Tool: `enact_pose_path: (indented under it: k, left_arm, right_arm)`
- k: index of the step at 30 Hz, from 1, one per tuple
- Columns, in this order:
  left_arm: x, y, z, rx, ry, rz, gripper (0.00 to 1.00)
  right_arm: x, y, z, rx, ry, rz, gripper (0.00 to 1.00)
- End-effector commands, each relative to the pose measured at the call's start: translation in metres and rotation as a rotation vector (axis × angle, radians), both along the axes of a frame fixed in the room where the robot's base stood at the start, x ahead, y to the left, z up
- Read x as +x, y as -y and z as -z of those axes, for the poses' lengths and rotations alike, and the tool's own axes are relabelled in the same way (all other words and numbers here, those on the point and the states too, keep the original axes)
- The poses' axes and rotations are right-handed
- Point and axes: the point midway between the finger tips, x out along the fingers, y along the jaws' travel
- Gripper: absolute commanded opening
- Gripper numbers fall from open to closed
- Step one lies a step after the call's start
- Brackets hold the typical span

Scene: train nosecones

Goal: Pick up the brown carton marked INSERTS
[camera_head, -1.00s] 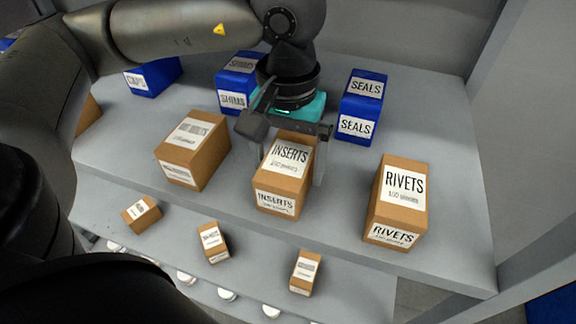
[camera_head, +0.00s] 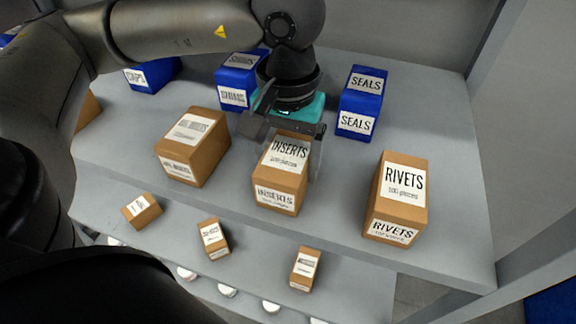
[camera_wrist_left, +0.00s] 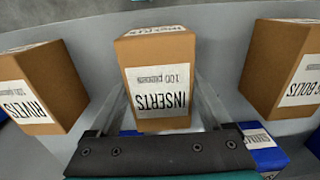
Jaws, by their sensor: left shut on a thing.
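The brown INSERTS carton (camera_head: 282,176) stands on the upper grey shelf in the head view, with white labels on its top and front. My left gripper (camera_head: 288,158) comes down over it from behind and is shut on it, one finger on each side. In the left wrist view the INSERTS carton (camera_wrist_left: 158,80) sits between the two fingers of the left gripper (camera_wrist_left: 160,98). I cannot tell whether the carton is clear of the shelf. My right gripper is not in view.
A brown RIVETS carton (camera_head: 398,200) stands to the right and another brown carton (camera_head: 193,147) to the left. Blue boxes, including SEALS (camera_head: 361,103), stand behind. Smaller brown cartons (camera_head: 214,239) sit on the lower shelf (camera_head: 180,232). Bare shelf lies between the cartons.

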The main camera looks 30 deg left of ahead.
Motion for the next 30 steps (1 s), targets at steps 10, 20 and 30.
enact_pose_path:
  k: [10, 20, 30]
  left_arm:
    - [0.001, 0.000, -0.002, -0.001, 0.003, 0.000, 0.09]
    - [0.002, 0.001, -0.052, -0.004, 0.008, 0.001, 0.09]
    - [0.000, 0.001, -0.098, -0.004, 0.002, 0.001, 0.09]
  right_arm:
    - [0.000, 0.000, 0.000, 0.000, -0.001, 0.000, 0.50]
    - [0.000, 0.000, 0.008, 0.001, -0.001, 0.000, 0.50]
    - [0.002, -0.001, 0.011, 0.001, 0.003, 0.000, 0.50]
